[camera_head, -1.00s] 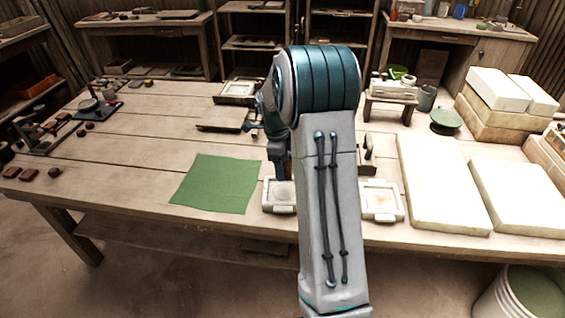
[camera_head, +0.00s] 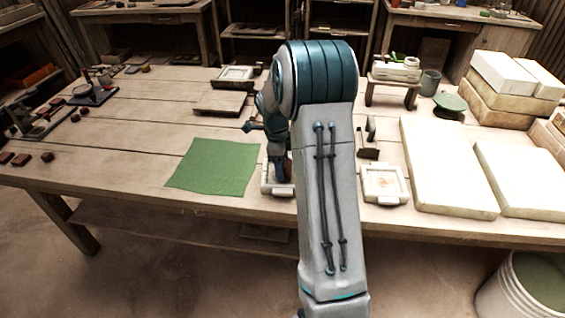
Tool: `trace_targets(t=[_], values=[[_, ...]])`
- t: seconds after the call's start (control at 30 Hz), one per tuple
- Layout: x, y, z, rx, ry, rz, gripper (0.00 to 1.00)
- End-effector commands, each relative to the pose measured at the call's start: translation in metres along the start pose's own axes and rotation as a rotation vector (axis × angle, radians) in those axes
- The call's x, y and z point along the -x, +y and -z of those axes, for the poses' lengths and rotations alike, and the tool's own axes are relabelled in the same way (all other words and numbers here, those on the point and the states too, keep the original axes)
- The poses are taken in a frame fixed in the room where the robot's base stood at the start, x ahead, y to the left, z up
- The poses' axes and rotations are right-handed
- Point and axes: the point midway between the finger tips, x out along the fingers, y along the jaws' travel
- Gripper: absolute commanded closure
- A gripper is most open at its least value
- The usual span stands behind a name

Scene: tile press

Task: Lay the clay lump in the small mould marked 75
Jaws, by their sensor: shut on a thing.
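My gripper (camera_head: 279,170) points down over a small white square mould (camera_head: 268,190) at the table's front edge, mostly hidden behind my own arm. It is shut on a brown clay lump (camera_head: 287,169), of which only a little shows. The lump is low over or in this mould; I cannot tell whether it touches the floor of it. A second white mould (camera_head: 398,190) with a pinkish floor lies to the right of my arm. The marks on the moulds are too small to read.
A green cloth (camera_head: 214,167) lies left of the near mould. Large pale slabs (camera_head: 445,165) lie at the right. A small stand (camera_head: 392,84) and a framed mould (camera_head: 236,74) are farther back. The table's left middle (camera_head: 130,130) is clear.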

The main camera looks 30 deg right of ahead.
Motion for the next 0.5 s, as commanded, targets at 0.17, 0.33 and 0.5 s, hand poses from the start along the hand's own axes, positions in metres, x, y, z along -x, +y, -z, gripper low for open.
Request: trace_targets(t=[0.17,0.33,0.5], values=[[0.0006,-0.0001,-0.0001,0.0,0.0,0.0,0.12],[-0.0001,0.0002,-0.0001,0.0,0.0,-0.001,0.12],[0.0072,-0.0002,-0.0002,0.0,0.0,0.001,0.12]])
